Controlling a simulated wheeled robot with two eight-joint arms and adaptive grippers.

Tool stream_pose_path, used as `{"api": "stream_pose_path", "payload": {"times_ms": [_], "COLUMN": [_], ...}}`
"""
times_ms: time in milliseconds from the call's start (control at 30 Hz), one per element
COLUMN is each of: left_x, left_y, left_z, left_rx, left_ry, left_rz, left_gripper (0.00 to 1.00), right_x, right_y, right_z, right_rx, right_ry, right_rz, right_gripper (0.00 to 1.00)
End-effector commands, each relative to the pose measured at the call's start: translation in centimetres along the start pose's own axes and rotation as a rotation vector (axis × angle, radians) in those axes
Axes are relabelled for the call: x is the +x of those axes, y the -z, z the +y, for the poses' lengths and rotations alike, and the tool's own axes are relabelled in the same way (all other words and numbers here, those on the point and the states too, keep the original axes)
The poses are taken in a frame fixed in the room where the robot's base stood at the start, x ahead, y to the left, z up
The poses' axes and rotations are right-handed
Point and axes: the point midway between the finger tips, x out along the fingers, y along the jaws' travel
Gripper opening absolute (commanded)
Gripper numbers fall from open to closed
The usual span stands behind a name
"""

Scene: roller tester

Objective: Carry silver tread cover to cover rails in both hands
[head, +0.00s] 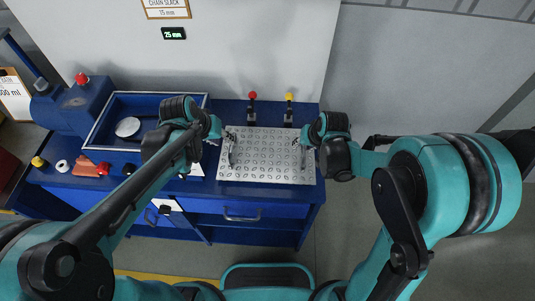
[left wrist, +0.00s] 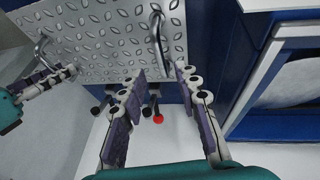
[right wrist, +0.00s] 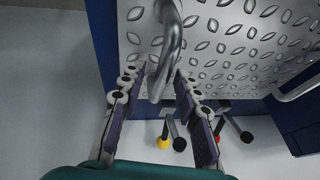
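The silver tread cover (head: 265,155) lies flat on the right part of the blue bench, with a handle at each end. My left gripper (head: 228,140) is at its left end, fingers apart, with the left handle (left wrist: 158,42) reaching between the tips in the left wrist view. My right gripper (head: 306,146) is at its right end, fingers apart on both sides of the right handle (right wrist: 169,45) in the right wrist view. Neither gripper visibly pinches its handle. The cover rails cannot be made out.
Red-knobbed (head: 252,96) and yellow-knobbed (head: 289,98) levers stand behind the cover. A red-buttoned blue machine (head: 75,103) stands further left. Small items lie along the bench's front left. A wall rises behind.

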Motion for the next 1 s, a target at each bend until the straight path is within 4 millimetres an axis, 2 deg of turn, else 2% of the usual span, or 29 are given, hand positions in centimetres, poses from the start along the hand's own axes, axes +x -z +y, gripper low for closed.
{"api": "stream_pose_path", "payload": {"times_ms": [133, 367, 467, 800, 1000], "left_x": [-2.0, -2.9, -2.9, -2.8, -2.8], "left_y": [0.0, 0.0, 0.0, 0.0, 0.0], "left_z": [0.0, 0.0, 0.0, 0.0, 0.0], "left_rx": [0.000, 0.000, 0.000, 0.001, 0.001], "left_ry": [0.000, 0.000, 0.000, 0.000, 0.000], "left_rz": [0.000, 0.000, 0.000, 0.000, 0.000], "left_gripper": [0.32, 0.32, 0.32, 0.32, 0.32], "right_x": [0.0, -0.8, -2.2, -8.8, -11.3], "right_y": [0.0, 0.0, 0.0, -0.1, -0.1], "right_z": [0.0, 0.0, 0.0, 0.0, 0.0], "right_rx": [0.000, 0.001, 0.001, 0.001, 0.001], "right_ry": [0.000, 0.000, 0.000, 0.000, 0.000], "right_rz": [0.000, 0.000, 0.000, 0.000, 0.000], "right_gripper": [0.32, 0.32, 0.32, 0.32, 0.32]}}
